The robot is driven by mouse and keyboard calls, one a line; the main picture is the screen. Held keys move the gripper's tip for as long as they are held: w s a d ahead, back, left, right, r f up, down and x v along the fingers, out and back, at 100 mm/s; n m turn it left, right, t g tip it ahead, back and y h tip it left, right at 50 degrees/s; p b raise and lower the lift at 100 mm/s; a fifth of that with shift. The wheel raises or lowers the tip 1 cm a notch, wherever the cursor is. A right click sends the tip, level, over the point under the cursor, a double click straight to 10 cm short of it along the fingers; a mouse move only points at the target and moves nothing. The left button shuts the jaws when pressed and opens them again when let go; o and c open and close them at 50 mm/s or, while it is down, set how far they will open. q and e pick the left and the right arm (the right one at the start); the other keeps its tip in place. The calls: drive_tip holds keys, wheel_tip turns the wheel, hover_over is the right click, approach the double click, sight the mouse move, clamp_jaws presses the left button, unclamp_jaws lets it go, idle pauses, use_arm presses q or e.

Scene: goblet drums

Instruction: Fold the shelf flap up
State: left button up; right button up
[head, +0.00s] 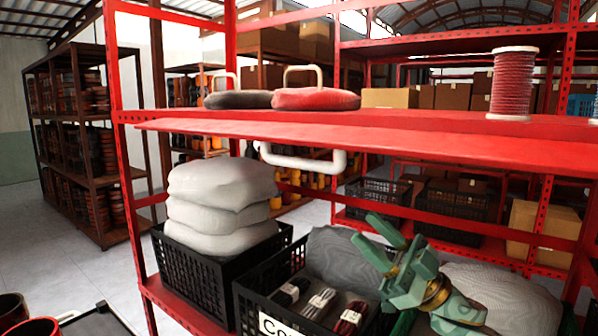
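The red shelf flap (400,145) runs along the front edge of the upper red shelf in the head view. It juts out towards me, roughly level. A white bar handle (305,163) hangs beneath its left part. My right gripper (366,231), green, is below the flap and to the right of the handle, over the lower shelf. Its two fingers point up and left, stand apart and have nothing between them. It appears clear of the handle and the flap. My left gripper is not in view.
On the upper shelf are a dark round pad (238,100), a red round pad (315,99) and a wire spool (511,83). Below stand white sacks (218,200) in a black crate (205,275), another crate (254,300) with packets, and grey sacks (343,258) near my gripper.

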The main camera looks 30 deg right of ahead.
sight(307, 169)
drive_tip(key=shift+g+y, duration=0.3)
drive_tip(key=shift+y, duration=0.1)
drive_tip(key=p+x, duration=0.1)
drive_tip(key=x, duration=0.4)
drive_tip(key=p+x, duration=0.2)
drive_tip(key=x, duration=0.3)
drive_tip(key=p+x, duration=0.2)
drive_tip(key=x, duration=0.3)
drive_tip(key=shift+s+a+r, duration=0.15)
drive_tip(key=shift+r, duration=0.4)
drive_tip(key=shift+w+a+r+p, duration=0.15)
drive_tip(key=shift+w+a+p, duration=0.05)
drive_tip(key=shift+w+p, duration=0.1)
drive_tip(key=shift+s, duration=0.1)
clamp_jaws()
